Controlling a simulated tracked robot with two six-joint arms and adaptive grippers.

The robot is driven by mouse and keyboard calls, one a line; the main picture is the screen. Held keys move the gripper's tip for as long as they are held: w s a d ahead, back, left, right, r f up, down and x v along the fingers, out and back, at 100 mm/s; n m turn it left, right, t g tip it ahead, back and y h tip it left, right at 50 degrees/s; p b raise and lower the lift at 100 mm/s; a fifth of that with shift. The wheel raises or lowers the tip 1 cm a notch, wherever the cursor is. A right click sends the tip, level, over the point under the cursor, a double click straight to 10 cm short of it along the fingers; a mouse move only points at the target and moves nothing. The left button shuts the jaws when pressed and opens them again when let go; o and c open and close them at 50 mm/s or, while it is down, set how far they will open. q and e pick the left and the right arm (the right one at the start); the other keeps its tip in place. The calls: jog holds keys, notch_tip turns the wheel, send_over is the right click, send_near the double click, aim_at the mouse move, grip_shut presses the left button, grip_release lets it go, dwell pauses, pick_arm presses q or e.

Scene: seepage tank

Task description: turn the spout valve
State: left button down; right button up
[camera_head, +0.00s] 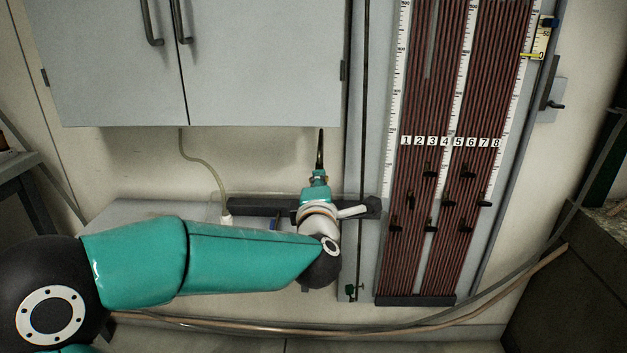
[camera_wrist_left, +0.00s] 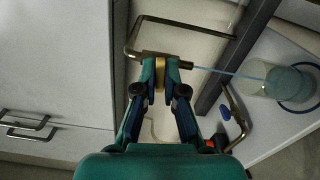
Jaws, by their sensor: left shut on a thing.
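My left gripper (camera_wrist_left: 166,68) is shut on a brass-coloured piece, the spout valve (camera_wrist_left: 161,84), which sits between its two fingertips in the left wrist view. A brass spout (camera_wrist_left: 182,62) runs just beyond the fingertips. A thin pale-blue stream (camera_wrist_left: 228,72) stretches from its end towards a clear beaker (camera_wrist_left: 282,82). In the head view my left gripper (camera_head: 320,160) points upward below the cabinet, seen edge-on. The valve cannot be made out there. My right gripper is in neither view.
A grey cabinet (camera_head: 250,60) hangs above the gripper. A manometer board (camera_head: 440,220) with numbered tubes stands to the right. A dark horizontal bar (camera_head: 255,206) passes behind my wrist. A blue handle (camera_wrist_left: 225,112) on a bent brass pipe lies right of the gripper. A hose (camera_head: 205,165) hangs left.

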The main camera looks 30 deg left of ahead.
pick_arm(q)
jog(key=shift+d+f+m+p, duration=0.15)
jog(key=shift+f+m, duration=0.05)
jog(key=shift+m, duration=0.6)
jog(key=shift+d+f+m+p, duration=0.1)
jog(key=shift+f+m+p, duration=0.05)
jog(key=shift+m, duration=0.65)
dwell(0.5)
jog(key=c, duration=1.3)
grip_release()
jog(key=shift+o, duration=0.2)
jog(key=shift+r, duration=0.15)
jog(key=shift+s, duration=0.15)
jog(key=v, duration=1.1)
jog(key=shift+s, duration=0.35)
